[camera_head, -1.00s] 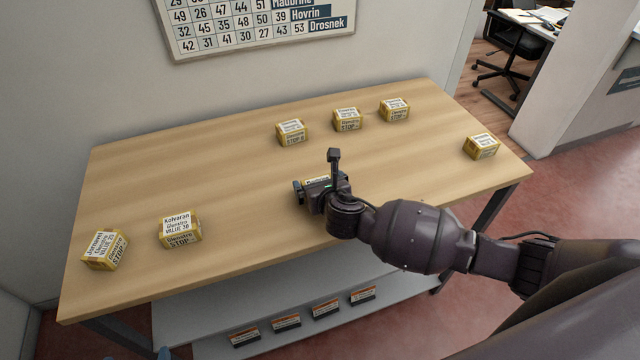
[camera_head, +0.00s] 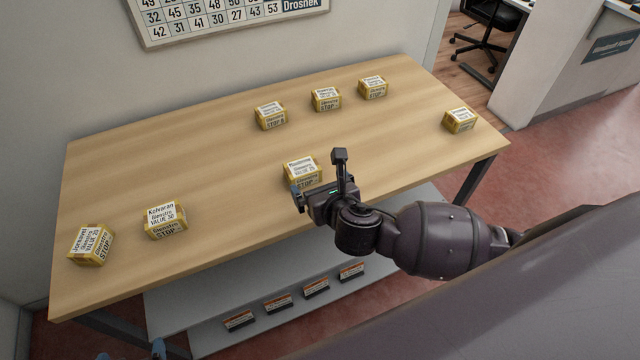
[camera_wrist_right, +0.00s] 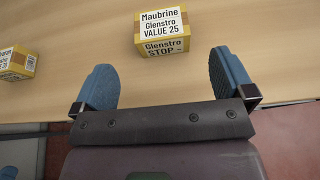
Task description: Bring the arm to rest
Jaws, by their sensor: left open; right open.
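My right gripper (camera_head: 316,190) is over the front edge of the wooden table, just in front of a yellow and white parcel box (camera_head: 301,171) labelled Maubrine. In the right wrist view the blue fingers of this gripper (camera_wrist_right: 166,80) are spread apart with nothing between them. The Maubrine box (camera_wrist_right: 162,32) stands on the table beyond the fingertips, apart from them. Two blue fingertips of my left gripper (camera_head: 131,353) show, spread apart, at the bottom left edge of the head view; the rest is out of frame.
The table (camera_head: 215,160) carries a row of three boxes (camera_head: 326,99) at the back, one box (camera_head: 460,120) at the right, and a Kolvaran box (camera_head: 165,221) beside another box (camera_head: 91,245) at the left. A lower shelf (camera_head: 200,310) holds several dark labelled items.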

